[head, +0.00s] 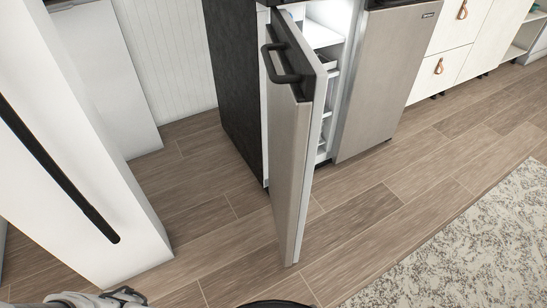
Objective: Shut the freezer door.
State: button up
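The freezer door (298,140) is a tall, narrow grey metal door with a black handle (284,64) near its top. It stands well open, swung out toward me over the floor, and I see it nearly edge-on. Behind it the freezer (235,95) has a dark side wall, and its lit white interior with shelves (322,35) shows to the right of the door. Part of my arm, with what looks like my gripper (125,294), shows at the bottom left edge, low and well apart from the door. Its fingers are too cut off to tell open or shut.
A grey metal door (385,80) right of the opening is shut. A large white panel with a long black handle (60,165) stands at the left. White drawers (440,70) are at the upper right. A patterned rug (465,240) lies at the right; the wooden floor (220,215) around the door is clear.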

aim_at(296, 81)
jog(key=k+j+z, duration=0.1)
jog(key=k+j, duration=0.55)
jog(key=k, duration=0.2)
jog(key=j+z, duration=0.05)
